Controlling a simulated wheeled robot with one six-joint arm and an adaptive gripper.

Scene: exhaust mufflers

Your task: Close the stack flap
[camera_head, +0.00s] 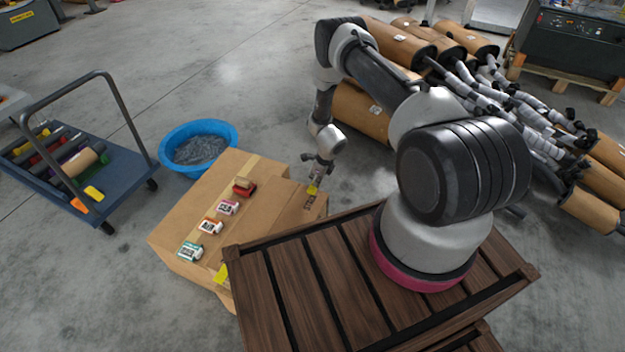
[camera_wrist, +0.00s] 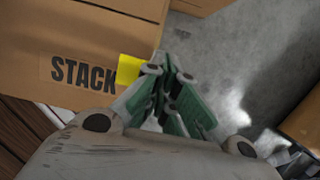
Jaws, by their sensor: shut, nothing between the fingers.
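The brown cardboard flap (camera_head: 293,205) bears the black word STACK and a yellow tab (camera_head: 312,189). It sticks out at the right side of the cardboard box (camera_head: 190,250). In the wrist view the STACK flap (camera_wrist: 60,35) fills the upper left, with its yellow tab (camera_wrist: 130,70) at its right edge. My gripper (camera_head: 316,176) is at the flap's outer edge, beside the yellow tab. In the wrist view my gripper (camera_wrist: 166,66) has its green-sided fingers together and empty, just right of the tab. I cannot tell whether they touch it.
Several small cartons (camera_head: 209,226) stand in a row on the box. Another yellow tab (camera_head: 221,274) shows at its front. A blue tub (camera_head: 199,146) and a blue cart (camera_head: 75,185) stand left. A slatted wooden surface (camera_head: 310,285) is in front; muffler piles (camera_head: 365,112) lie behind.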

